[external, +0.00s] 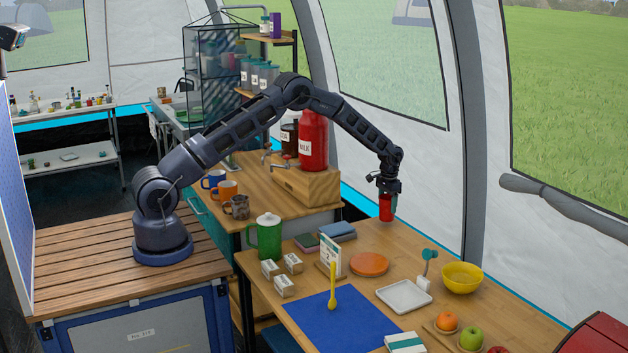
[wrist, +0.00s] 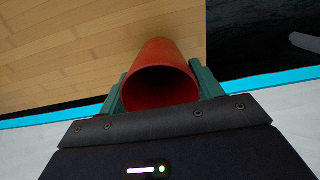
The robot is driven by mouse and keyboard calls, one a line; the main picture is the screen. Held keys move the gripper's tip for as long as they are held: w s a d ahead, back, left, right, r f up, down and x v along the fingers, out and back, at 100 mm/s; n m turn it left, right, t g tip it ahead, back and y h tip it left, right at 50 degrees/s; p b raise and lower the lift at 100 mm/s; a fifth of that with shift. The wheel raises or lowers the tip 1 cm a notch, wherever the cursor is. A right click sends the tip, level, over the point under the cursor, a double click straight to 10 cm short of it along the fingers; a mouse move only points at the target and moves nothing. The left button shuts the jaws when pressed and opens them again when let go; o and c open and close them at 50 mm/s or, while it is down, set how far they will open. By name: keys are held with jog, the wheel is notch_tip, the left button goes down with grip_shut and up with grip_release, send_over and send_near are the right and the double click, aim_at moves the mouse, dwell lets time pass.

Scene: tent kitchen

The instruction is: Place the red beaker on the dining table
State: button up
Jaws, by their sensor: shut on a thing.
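The red beaker (external: 386,207) hangs below my gripper (external: 388,190) in the external view, over the far edge of the wooden dining table (external: 345,293). In the wrist view the beaker (wrist: 160,75) shows its open mouth between the two green fingers of my gripper (wrist: 160,88), which are shut on it. The table top (wrist: 90,40) lies behind and below the beaker in that view. Whether the beaker's base touches the table cannot be told.
An orange disc (external: 369,264), a white tray (external: 404,296), a yellow bowl (external: 462,278) and blue folded cloths (external: 338,232) are on the table near the beaker. A green pitcher (external: 268,238) stands at the left. The tent wall (external: 425,200) runs close behind the table.

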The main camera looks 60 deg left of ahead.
jog(key=shift+f, duration=1)
jog(key=shift+f, duration=0.1)
jog(key=o, duration=1)
